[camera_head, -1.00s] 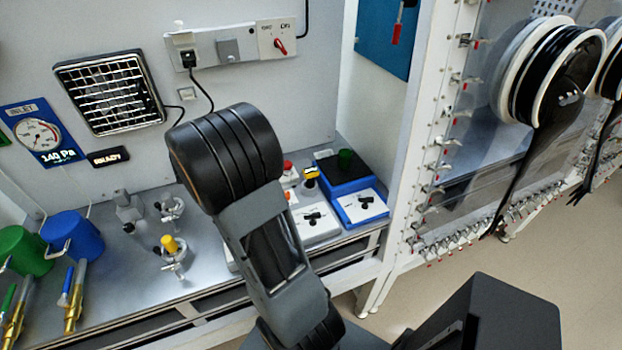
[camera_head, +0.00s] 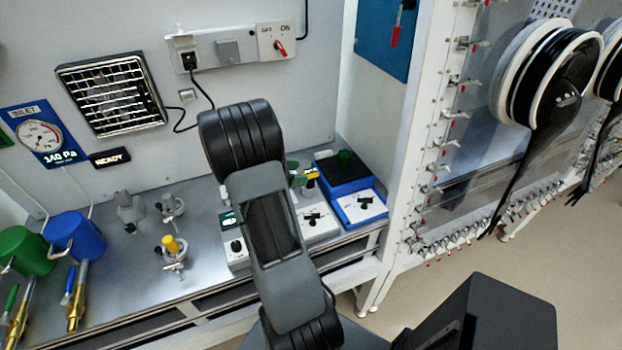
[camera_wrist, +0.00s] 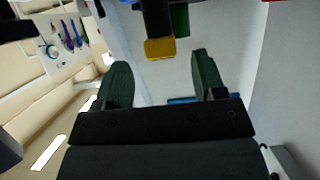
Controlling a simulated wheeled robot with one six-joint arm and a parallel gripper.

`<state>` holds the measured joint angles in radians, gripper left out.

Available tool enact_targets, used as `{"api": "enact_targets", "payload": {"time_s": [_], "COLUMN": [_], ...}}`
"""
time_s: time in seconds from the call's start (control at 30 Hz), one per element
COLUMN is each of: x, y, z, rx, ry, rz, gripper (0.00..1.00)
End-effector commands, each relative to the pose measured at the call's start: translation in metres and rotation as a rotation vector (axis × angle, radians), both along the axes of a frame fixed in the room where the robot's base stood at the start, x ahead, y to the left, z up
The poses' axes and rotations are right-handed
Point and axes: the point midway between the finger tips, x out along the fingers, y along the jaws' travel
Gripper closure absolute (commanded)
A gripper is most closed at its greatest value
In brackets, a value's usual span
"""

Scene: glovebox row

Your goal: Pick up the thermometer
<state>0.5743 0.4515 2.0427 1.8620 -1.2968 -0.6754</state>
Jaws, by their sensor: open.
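A small yellow and dark item (camera_head: 311,174), which looks like the thermometer, stands among the white devices, left of the blue stirrer, in the head view. My arm partly hides the area around it. In the wrist view a dark item with a yellow end (camera_wrist: 160,49), likely the same one, is just beyond and between the fingertips. My gripper (camera_wrist: 161,72) is open, its two dark green fingers apart with nothing between them. In the head view only a green part of it seems to show beside the item; the rest is behind my arm.
A white device (camera_head: 318,222) stands in front. Valves, one yellow-topped (camera_head: 171,246), are on the bench at left. A white upright frame (camera_head: 404,165) bounds the right.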

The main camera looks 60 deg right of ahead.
Motion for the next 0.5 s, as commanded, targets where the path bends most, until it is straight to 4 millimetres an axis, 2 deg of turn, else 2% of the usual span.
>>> {"api": "enact_targets", "payload": {"time_s": [0.3, 0.5], "x": [-0.022, -0.027], "y": [-0.031, -0.039], "z": [-0.012, -0.017], "rx": [0.001, 0.001], "ry": [0.002, -0.001], "rz": [-0.003, 0.0], "gripper": [0.36, 0.36]}}
